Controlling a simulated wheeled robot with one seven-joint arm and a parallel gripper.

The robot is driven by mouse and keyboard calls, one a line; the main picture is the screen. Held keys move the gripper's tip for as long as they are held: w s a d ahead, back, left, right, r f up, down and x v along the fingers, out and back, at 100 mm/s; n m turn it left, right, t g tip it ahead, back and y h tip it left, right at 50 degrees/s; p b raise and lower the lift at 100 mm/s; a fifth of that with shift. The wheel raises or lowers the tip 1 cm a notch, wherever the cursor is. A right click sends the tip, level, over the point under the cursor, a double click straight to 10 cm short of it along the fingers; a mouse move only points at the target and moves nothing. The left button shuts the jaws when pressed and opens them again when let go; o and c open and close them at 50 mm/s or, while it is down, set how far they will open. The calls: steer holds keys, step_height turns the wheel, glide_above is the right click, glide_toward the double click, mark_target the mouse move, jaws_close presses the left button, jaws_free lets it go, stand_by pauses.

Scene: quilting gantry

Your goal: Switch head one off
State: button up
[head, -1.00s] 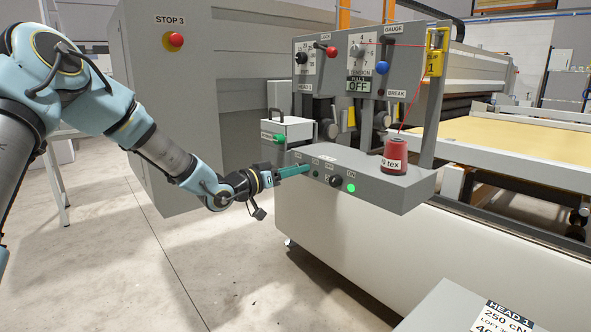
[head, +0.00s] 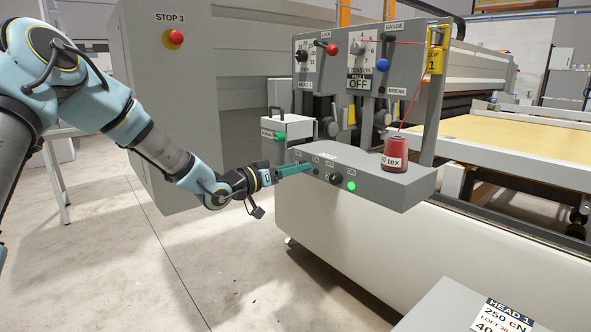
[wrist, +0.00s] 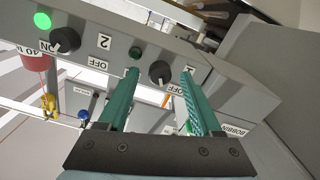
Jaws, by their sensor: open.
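The grey control box (head: 385,190) juts out under the upright panel. In the wrist view, seen upside down, a black knob (wrist: 160,73) by a label 1 lies between my finger lines, with a dark green lamp (wrist: 135,53) beside it. Another black knob (wrist: 65,40), near a label 2 and ON, has a lit green lamp (wrist: 42,20); these show in the head view as a knob (head: 336,179) and lit lamp (head: 351,186). My gripper (head: 308,167) is open and empty at the box's left front. Its fingers (wrist: 158,90) hide the nearer knob in the head view; contact is unclear.
The upright panel above carries a red-knobbed lever (head: 331,49), a blue knob (head: 382,66) and an OFF sign (head: 359,84). A red thread cone (head: 395,153) stands on the box. A bobbin box (head: 287,130) is just left. Open floor lies below my arm.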

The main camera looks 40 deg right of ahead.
steer(key=a+b, duration=0.2)
steer(key=a, duration=0.8)
steer(key=shift+w+a, duration=0.15)
steer(key=shift+w, duration=0.15)
steer(key=w+a+f+n+t+y, duration=0.3)
steer(key=w+a+f+t+y, duration=0.25)
steer(key=w+a+f, duration=0.35)
steer(key=w+a+f+n+t+y, duration=0.2)
steer(key=a+n+y, duration=0.35)
steer(key=a, duration=1.25)
steer(key=s+a+n+g+y, duration=0.2)
steer(key=s+a+y, duration=0.1)
steer(key=s+a, duration=0.4)
steer(key=s+a+n+g+y, duration=0.3)
steer(key=s+a, duration=0.4)
steer(key=a, duration=0.6)
steer(key=shift+a+n+y, duration=0.35)
steer(key=shift+a+y, duration=0.05)
steer(key=shift+r, duration=0.1)
